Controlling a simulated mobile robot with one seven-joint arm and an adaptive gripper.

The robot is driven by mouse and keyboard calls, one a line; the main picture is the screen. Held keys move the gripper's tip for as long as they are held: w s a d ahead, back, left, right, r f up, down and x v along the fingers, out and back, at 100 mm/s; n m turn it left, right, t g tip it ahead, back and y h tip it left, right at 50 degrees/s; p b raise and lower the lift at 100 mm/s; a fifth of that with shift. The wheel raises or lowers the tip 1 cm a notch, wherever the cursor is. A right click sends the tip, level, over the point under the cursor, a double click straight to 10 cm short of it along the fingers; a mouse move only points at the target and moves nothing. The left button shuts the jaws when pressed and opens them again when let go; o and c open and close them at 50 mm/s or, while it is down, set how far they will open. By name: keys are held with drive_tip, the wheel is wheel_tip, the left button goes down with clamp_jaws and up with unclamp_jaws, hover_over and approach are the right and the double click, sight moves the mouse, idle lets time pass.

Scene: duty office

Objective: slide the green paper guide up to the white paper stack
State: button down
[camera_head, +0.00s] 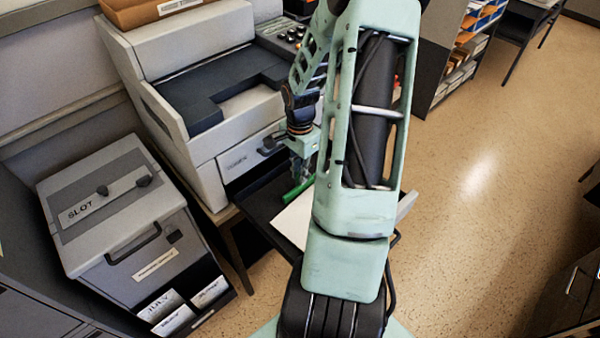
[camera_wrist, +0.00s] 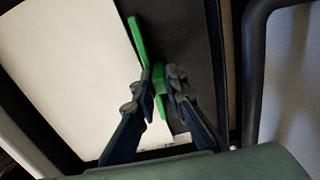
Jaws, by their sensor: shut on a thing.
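The green paper guide (camera_wrist: 137,38) is a thin bar with an upright tab, on a dark tray (camera_wrist: 188,45). The white paper stack (camera_wrist: 70,60) lies flat left of the guide in the wrist view. The bar runs along the stack's edge, very close to it; I cannot tell whether they touch. My gripper (camera_wrist: 161,76) is shut on the guide's tab, one finger on each side. In the head view, the guide (camera_head: 297,190) shows beneath my gripper (camera_head: 301,172), and the stack (camera_head: 290,221) is partly hidden by my arm.
The tray sticks out of a large grey printer-like machine (camera_head: 185,50). A grey box marked SLOT (camera_head: 110,205) stands to the left. A shelf unit (camera_head: 440,60) stands at the back right. The speckled floor (camera_head: 480,200) at right is clear.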

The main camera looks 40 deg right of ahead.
drive_tip(key=shift+s, duration=0.75)
drive_tip(key=c, duration=2)
unclamp_jaws()
drive_tip(key=shift+o, duration=0.2)
wheel_tip(320, 180, up, 12)
drive_tip(key=shift+s, duration=0.1)
